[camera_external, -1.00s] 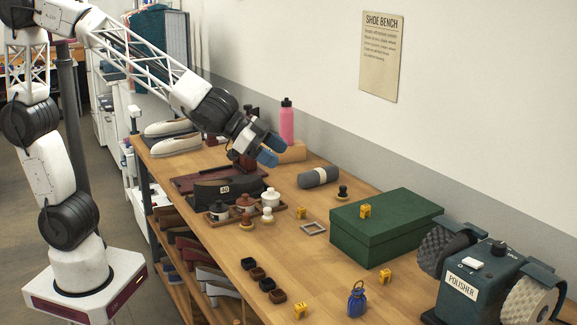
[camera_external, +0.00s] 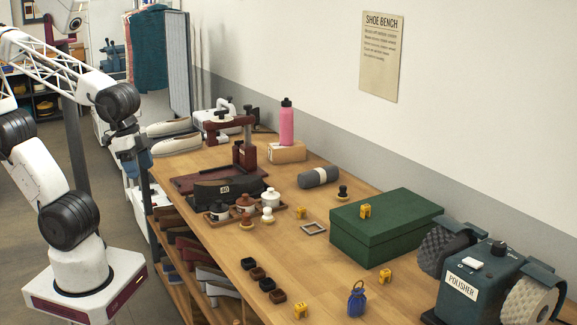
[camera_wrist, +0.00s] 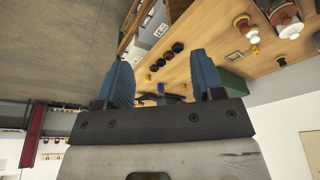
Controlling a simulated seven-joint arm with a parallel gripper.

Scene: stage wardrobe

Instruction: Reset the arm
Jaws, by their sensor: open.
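My gripper (camera_external: 140,160) hangs off the left edge of the wooden bench, beside the pale shoes, pointing down in the external view. In the wrist view my gripper (camera_wrist: 163,80) shows two blue padded fingers spread wide apart, with nothing between them. The bench (camera_external: 290,240) lies to its right and appears beyond the fingertips in the wrist view.
The bench carries a green box (camera_external: 385,228), a polisher (camera_external: 475,285), a pink bottle (camera_external: 287,125), a grey roll (camera_external: 318,177), a tray of jars (camera_external: 257,210) and a dark red press (camera_external: 244,150). Pale shoes (camera_external: 175,145) sit at its far end. Floor (camera_external: 125,240) shows left of the bench.

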